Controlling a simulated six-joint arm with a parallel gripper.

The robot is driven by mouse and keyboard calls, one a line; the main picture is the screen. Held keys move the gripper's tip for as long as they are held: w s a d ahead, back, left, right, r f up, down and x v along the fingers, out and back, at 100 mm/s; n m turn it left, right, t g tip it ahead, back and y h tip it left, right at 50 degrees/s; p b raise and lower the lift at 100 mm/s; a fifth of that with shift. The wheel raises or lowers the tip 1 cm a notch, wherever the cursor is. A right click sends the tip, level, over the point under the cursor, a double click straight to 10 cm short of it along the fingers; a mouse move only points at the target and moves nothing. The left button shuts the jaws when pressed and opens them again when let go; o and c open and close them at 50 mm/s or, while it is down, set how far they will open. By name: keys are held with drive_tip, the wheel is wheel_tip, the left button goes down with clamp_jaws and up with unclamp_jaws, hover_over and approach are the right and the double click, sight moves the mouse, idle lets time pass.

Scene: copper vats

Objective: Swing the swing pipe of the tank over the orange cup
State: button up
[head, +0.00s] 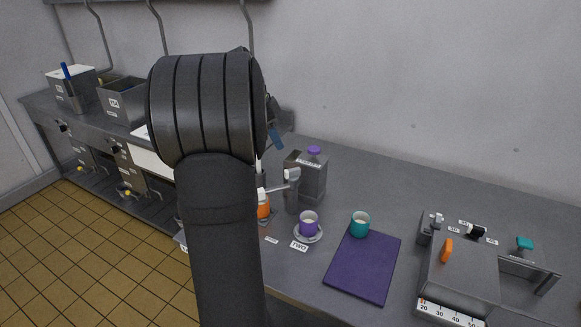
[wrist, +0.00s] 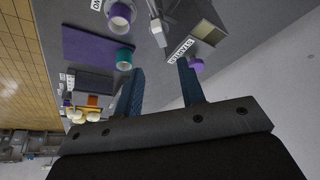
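The tank (head: 306,180) is a grey box with a purple cap, standing near the wall; it also shows in the wrist view (wrist: 208,36). Its grey swing pipe (head: 291,190) stands on the near side, with an arm reaching left towards the orange cup; I cannot tell whether its end is over the cup. The orange cup (head: 264,211) is partly hidden by my arm. In the wrist view the pipe (wrist: 155,22) lies beyond my gripper (wrist: 160,68), which is open with nothing between its blue fingers. In the head view my arm mostly hides the gripper.
A purple cup (head: 308,222) stands on a saucer by a label reading TWO. A teal cup (head: 360,226) stands at the corner of a purple mat (head: 363,267). A grey machine with an orange handle (head: 447,250) stands at the right. Counter behind the teal cup is clear.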

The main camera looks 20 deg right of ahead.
sight(292, 170)
drive_tip(key=x, duration=1.2)
drive_tip(key=shift+c, duration=0.3)
